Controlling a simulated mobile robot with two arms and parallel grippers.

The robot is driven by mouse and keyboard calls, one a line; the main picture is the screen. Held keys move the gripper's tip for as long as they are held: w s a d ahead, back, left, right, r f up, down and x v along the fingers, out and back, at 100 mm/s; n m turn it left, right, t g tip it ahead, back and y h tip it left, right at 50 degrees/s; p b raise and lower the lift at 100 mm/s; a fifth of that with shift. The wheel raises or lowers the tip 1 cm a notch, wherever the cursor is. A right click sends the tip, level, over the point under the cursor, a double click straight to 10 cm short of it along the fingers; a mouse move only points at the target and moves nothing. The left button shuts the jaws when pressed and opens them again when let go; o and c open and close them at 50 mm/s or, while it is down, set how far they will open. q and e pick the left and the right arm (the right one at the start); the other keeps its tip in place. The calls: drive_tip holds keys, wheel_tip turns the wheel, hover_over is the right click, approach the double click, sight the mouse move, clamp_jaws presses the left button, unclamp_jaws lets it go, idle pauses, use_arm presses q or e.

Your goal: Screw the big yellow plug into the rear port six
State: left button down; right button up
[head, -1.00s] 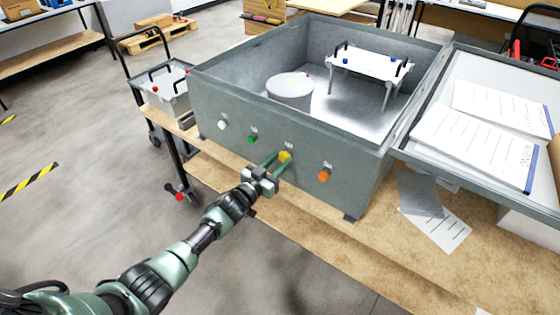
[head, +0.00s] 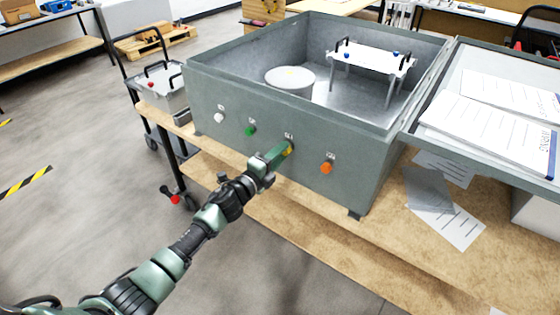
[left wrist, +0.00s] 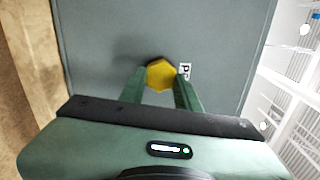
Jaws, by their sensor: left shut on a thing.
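The big yellow plug (head: 289,151) is at the front wall of the grey box, third from the left in its row. In the left wrist view the plug (left wrist: 160,74) shows a hexagonal head against the wall, with a dark rim of the port along its upper edge. My left gripper (head: 282,151) is shut on the plug, with one green finger (left wrist: 132,85) on each side of the head. A label (left wrist: 185,71) beside it is partly hidden and its number cannot be read. How deep the plug sits cannot be told. My right gripper is not in view.
White (head: 219,117), green (head: 250,131) and orange (head: 326,167) plugs sit in the same wall of the box (head: 225,95). The open box holds a round white drum (head: 290,77) and a raised white plate (head: 372,58). Its lid (head: 440,143) lies open at right.

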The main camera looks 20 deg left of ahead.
use_arm(q)
drive_tip(key=m+b, duration=0.1)
drive_tip(key=m, duration=0.4)
drive_tip(key=shift+d+f, duration=0.1)
drive_tip(key=shift+d, duration=0.05)
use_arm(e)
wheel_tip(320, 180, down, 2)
use_arm(q)
drive_tip(key=c, duration=1.1)
unclamp_jaws()
